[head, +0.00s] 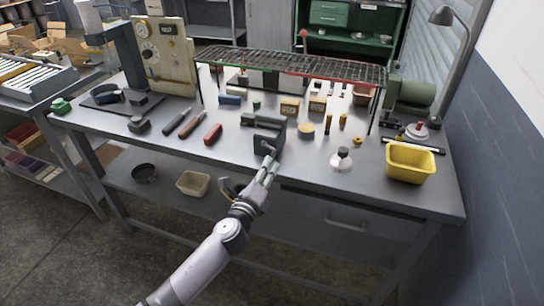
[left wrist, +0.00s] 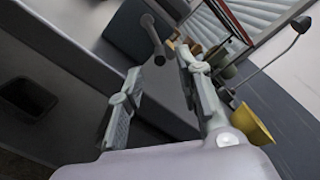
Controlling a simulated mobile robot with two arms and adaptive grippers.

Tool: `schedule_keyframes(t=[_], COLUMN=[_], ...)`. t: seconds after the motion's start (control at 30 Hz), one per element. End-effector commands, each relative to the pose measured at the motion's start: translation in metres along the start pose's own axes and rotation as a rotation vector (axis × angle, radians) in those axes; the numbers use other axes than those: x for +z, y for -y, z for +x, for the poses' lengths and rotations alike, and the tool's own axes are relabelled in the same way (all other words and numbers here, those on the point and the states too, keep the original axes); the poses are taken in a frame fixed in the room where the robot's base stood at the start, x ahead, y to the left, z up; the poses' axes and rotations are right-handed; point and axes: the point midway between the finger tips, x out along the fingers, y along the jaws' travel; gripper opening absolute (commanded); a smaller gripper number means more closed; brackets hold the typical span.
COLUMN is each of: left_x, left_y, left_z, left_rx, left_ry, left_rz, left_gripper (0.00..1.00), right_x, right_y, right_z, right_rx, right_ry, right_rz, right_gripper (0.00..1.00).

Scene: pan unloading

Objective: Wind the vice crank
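The dark grey vice (head: 267,134) stands near the front edge of the metal workbench (head: 325,178). Its crank (head: 269,151) points toward the front edge, just beyond my left gripper (head: 268,170). In the left wrist view the crank (left wrist: 153,38) is a bar with rounded ends, in front of the grey vice body (left wrist: 170,95). My left gripper (left wrist: 165,85) also shows there, its two fingers spread apart with nothing visibly held between them. The crank bar lies beyond the fingertips; whether they touch it is hard to tell. My right gripper is not in view.
A yellow bin (head: 410,163) and a white-based bottle (head: 342,160) stand right of the vice. Red (head: 213,134) and dark-handled tools lie to its left. A wire rack (head: 290,64) spans the back. Bare bench lies left of my gripper.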

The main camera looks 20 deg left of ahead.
Motion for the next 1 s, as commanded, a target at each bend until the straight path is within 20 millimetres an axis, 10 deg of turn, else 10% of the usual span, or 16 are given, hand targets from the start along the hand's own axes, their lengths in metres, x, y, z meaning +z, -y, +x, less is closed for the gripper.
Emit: schedule_keyframes(t=[0.37, 0.73, 1.0], left_x=[0.0, 0.0, 0.0], left_y=[0.0, 0.0, 0.0], left_z=[0.055, 0.06, 0.06], left_rx=[-0.001, -0.001, 0.0], left_ry=[0.0, -0.001, -0.001], left_rz=[-0.001, -0.001, -0.001], left_gripper=[0.32, 0.32, 0.15], right_x=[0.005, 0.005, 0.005], right_y=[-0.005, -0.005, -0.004], right_z=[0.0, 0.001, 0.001], right_rx=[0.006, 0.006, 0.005], right_ry=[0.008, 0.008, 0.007], right_rz=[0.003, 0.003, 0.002], right_gripper=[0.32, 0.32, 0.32])
